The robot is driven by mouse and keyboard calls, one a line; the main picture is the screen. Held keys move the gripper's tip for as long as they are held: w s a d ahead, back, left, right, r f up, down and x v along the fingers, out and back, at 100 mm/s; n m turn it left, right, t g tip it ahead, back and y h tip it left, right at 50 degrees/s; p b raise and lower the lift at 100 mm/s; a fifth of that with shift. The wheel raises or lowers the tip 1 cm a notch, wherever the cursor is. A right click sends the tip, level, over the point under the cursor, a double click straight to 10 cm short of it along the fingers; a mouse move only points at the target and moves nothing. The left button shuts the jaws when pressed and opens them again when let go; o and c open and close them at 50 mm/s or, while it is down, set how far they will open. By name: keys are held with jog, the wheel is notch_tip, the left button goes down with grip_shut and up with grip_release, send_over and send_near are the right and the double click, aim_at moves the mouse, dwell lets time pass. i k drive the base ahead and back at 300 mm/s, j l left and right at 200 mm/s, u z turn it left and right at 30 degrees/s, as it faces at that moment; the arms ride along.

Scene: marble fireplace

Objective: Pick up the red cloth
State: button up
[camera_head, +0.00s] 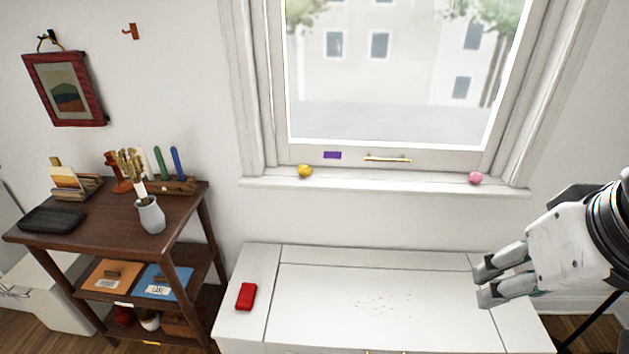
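The red cloth (246,296) looks like a small, folded red block. It lies flat on the left part of the white chest top (310,305), left of a thin seam. My gripper (485,284) is at the right, above or near the right end of the chest top, with its fingers pointing left. A gap shows between its two fingers, and nothing is between them. It is well apart from the cloth. Nothing covers the cloth.
Small crumbs (385,305) lie on the chest top between cloth and gripper. A dark wooden shelf (95,228) with a vase (150,214) stands close on the left. A yellow ball (305,171) and pink ball (475,178) sit on the windowsill (390,184).

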aim_at(246, 297)
jog(key=i+u, duration=0.35)
jog(key=i, duration=0.4)
jog(key=u, duration=1.4)
